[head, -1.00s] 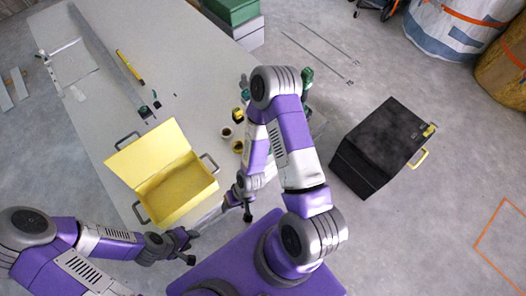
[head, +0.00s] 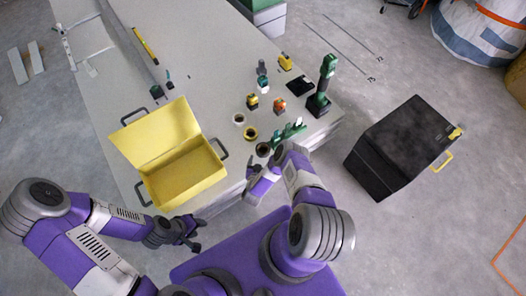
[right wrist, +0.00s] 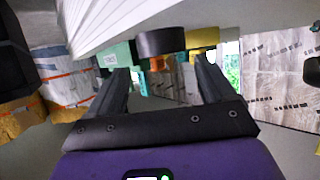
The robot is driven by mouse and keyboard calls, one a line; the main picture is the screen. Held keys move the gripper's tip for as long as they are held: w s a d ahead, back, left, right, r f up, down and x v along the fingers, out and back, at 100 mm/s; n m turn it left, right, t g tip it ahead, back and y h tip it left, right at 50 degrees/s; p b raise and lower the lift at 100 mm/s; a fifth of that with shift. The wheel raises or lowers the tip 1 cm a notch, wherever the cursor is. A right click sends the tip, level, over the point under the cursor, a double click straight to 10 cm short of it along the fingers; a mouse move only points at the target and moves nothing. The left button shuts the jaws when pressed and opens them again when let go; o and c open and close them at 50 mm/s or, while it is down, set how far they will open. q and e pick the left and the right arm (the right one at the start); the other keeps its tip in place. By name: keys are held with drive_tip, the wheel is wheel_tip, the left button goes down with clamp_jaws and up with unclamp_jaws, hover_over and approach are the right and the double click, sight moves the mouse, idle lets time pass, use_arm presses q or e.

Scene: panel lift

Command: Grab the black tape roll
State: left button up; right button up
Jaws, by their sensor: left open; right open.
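My right gripper (head: 252,178) is open and empty, low by the table's near edge and short of the black roll. In the right wrist view the black roll (right wrist: 160,42) shows ahead of the open fingers (right wrist: 160,72), roughly centred between them. It is not gripped. My left gripper (head: 194,234) is open and empty, in front of the yellow toolbox.
An open yellow toolbox (head: 184,172) stands at left. A black case (head: 398,148) stands on the floor at right.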

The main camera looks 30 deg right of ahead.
sight(264, 145)
drive_tip(key=b+x, duration=0.3)
drive_tip(key=x, duration=0.2)
drive_tip(key=shift+w+d, duration=0.2)
drive_tip(key=shift+w, duration=0.2)
drive_tip(key=shift+w+d, duration=0.2)
drive_tip(key=shift+w, duration=0.05)
drive_tip(key=shift+r, duration=0.1)
drive_tip(key=shift+c, duration=0.3)
drive_tip(key=c, duration=0.7)
